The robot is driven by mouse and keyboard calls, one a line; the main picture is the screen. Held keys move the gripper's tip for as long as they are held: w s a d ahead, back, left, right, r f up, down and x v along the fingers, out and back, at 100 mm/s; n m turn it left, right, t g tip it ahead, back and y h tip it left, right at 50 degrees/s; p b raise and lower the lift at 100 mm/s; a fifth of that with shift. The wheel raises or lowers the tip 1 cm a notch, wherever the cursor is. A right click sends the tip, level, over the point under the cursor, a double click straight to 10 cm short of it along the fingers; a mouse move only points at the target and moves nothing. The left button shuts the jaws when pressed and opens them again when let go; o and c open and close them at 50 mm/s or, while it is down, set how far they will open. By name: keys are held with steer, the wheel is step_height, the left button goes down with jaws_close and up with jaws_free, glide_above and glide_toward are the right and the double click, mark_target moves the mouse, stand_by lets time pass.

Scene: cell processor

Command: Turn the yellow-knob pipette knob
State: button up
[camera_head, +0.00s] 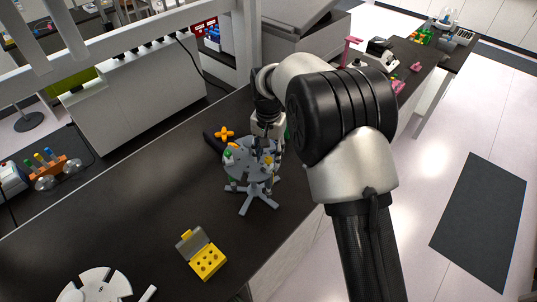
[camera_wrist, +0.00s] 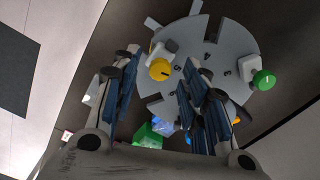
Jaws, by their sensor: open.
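A grey round pipette stand (camera_head: 258,190) with a star-shaped foot is on the dark bench in the head view. Its numbered, slotted disc (camera_wrist: 225,55) fills the upper middle of the wrist view. The yellow-knob pipette's knob (camera_wrist: 160,69) has a dark mark on its face and shows between the fingertips of my gripper (camera_wrist: 162,60). The fingers are apart, one on each side of the knob; I cannot tell whether either touches it. The yellow knob (camera_head: 267,160) is small and partly hidden in the head view. A green-knob pipette (camera_wrist: 263,79) hangs to the right.
An orange cross-shaped handle (camera_head: 224,133) is close behind the stand. A yellow box with an open lid (camera_head: 207,262) and a white slotted disc (camera_head: 97,287) are nearer on the bench. The bench between them is clear.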

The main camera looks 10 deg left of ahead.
steer(key=shift+f, duration=0.3)
steer(key=shift+c, duration=0.5)
jaws_close()
